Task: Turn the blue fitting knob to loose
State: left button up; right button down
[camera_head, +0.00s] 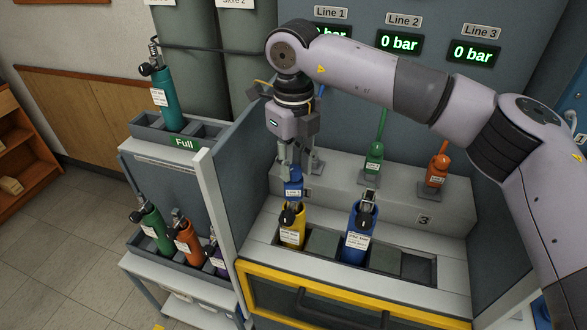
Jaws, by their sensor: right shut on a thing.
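My left gripper is not in the picture.
A green fitting (375,158) and an orange fitting (437,170) stand to the right on the step. A yellow cylinder (292,228) and a blue cylinder (360,235) sit in front. A grey partition (228,190) rises at left. All three displays appear lit.

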aim_at(293, 168)
jog(key=n+b, duration=0.1)
jog(key=n, duration=0.3)
jog(key=shift+n, duration=0.3)
jog(key=shift+n+b, duration=0.4)
jog(key=shift+n, duration=1.9)
jog(key=c, duration=1.3)
grip_release()
notch_tip(293, 168, up, 12)
